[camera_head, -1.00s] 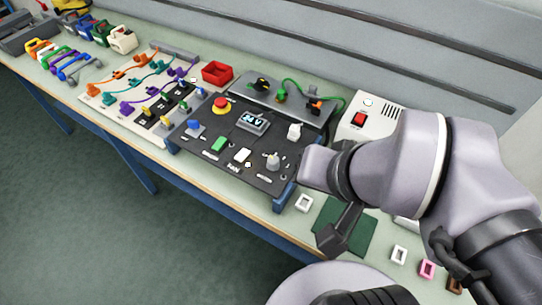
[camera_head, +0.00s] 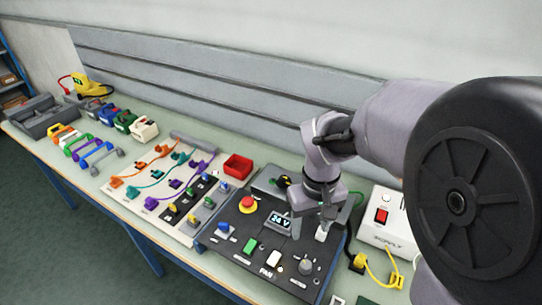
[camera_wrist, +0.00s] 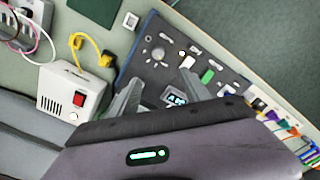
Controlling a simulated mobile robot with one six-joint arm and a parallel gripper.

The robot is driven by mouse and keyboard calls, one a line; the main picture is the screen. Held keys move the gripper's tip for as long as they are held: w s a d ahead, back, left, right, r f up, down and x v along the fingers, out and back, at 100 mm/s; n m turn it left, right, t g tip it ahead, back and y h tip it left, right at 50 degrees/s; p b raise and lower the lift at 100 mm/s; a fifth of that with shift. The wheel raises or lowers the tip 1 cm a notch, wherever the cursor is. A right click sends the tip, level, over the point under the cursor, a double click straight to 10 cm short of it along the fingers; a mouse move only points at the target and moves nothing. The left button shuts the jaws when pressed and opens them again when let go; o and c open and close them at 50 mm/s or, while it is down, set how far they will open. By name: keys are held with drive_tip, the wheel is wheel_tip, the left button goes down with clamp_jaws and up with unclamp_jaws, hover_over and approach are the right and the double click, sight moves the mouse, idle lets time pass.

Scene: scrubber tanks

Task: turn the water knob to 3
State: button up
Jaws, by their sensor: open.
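A round grey knob (camera_head: 306,266) with marks around it sits at the near right of the black control panel (camera_head: 235,240). It also shows in the wrist view (camera_wrist: 158,54). I take it for the water knob; its label and setting are too small to read. The knob lies just beyond the fingertips there, not touched.
The panel also carries a red button (camera_head: 248,203), a lit display (camera_head: 279,221), a green rocker (camera_head: 250,245) and a white rocker (camera_head: 274,257). A white supply box (camera_head: 388,218) with yellow cable (camera_head: 372,268) stands to the right. A cable board (camera_head: 165,190) lies to the left.

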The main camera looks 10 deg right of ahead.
sight(306, 264)
drive_tip(key=f+b, duration=0.2)
drive_tip(key=f, duration=0.4)
drive_tip(key=f+b, duration=0.2)
drive_tip(key=f, duration=0.3)
drive_tip(key=f+b, duration=0.2)
drive_tip(key=f, duration=0.4)
drive_tip(key=shift+s+d+f, duration=0.2)
drive_tip(key=shift+d+f, duration=0.05)
drive_tip(key=shift+f, duration=0.05)
clamp_jaws()
